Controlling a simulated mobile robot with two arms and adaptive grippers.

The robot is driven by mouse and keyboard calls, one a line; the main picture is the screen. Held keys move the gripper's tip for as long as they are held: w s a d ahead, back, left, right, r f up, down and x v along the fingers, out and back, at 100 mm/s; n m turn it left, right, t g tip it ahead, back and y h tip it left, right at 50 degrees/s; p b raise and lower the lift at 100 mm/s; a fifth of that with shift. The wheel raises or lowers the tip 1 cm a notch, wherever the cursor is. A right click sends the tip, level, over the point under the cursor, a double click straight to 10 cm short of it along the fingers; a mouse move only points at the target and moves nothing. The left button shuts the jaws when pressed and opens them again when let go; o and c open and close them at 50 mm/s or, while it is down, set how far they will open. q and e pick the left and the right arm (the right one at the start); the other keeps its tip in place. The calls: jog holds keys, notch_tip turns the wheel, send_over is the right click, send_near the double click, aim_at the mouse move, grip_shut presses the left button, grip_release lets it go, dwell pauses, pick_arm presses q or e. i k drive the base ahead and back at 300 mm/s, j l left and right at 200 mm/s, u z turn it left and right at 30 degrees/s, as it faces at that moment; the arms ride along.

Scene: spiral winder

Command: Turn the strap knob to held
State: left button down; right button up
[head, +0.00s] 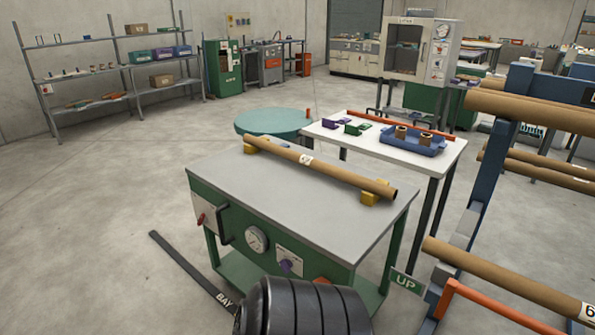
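A green bench (330,180) with a grey top stands in front of me. Its front face carries a purple knob (286,265) on a white plate with small print, which looks like the strap knob. The print and the knob's setting are too small to read. Left of it on the same face are a round gauge (256,239), a dark handle (224,225) and a small red switch (201,219). A brown tube (320,167) lies across the bench top on yellow blocks (371,197). Neither of my grippers shows in the head view.
A blue rack (487,190) with several brown tubes stands close on the right, beside a green "UP" sign (407,281). Behind the bench are a white table (440,165) with a blue tray (411,144) and a round teal table (270,122). The floor at left is mostly clear.

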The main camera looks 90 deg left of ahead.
aim_at(285, 265)
jog(key=u, duration=2.9)
jog(key=j, duration=0.1)
